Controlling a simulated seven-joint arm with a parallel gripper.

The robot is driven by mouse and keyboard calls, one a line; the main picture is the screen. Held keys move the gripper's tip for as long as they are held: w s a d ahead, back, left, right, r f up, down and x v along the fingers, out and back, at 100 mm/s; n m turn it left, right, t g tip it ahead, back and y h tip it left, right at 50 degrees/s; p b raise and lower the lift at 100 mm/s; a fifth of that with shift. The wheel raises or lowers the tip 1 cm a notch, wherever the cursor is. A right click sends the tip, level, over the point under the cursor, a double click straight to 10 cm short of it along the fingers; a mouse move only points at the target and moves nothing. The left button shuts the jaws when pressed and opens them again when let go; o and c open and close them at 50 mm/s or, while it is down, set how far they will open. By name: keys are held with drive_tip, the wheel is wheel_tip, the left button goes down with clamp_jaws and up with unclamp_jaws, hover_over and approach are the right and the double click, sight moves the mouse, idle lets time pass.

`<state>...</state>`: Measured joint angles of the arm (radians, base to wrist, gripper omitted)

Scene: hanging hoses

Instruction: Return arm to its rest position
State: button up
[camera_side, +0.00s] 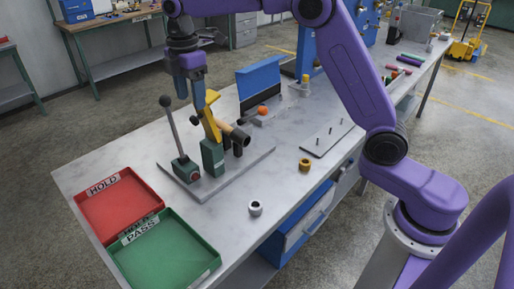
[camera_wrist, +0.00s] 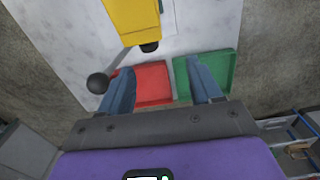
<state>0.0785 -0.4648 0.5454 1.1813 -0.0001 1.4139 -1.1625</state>
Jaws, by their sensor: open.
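My purple arm reaches over the workbench (camera_side: 115,157) from the right in the side view. My gripper (camera_side: 188,94) points down at the upper left, above the fixture with the yellow upright part (camera_side: 211,112). In the wrist view, the two blue-grey fingers of my gripper (camera_wrist: 163,78) stand wide apart with nothing between them. The yellow part (camera_wrist: 133,18) is ahead of the fingers there. Any gap between the fingertips and the fixture is hard to judge from the side. No hanging hose can be made out.
A lever with a black knob (camera_side: 166,101) stands close beside my gripper; its knob (camera_wrist: 98,83) is near the left finger. A red HOLD tray (camera_side: 120,208) and a green PASS tray (camera_side: 165,254) lie at the front left. A grey ring (camera_side: 255,208) and a brass ring (camera_side: 305,164) lie on the bench.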

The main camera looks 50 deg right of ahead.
drive_tip(key=s+a+m, duration=0.1)
drive_tip(key=s+m, duration=0.1)
drive_tip(key=s, duration=0.9)
drive_tip(key=s+d+f+m, duration=0.1)
drive_tip(key=s+d+f, duration=0.1)
drive_tip(key=s, duration=0.7)
drive_tip(key=s+d+f+m, duration=0.1)
drive_tip(key=s+d+f, duration=0.1)
drive_tip(key=s+d, duration=0.3)
drive_tip(key=s+d+f+m, duration=0.1)
drive_tip(key=s+d+f, duration=0.2)
drive_tip(key=s, duration=1)
drive_tip(key=shift+d, duration=0.7)
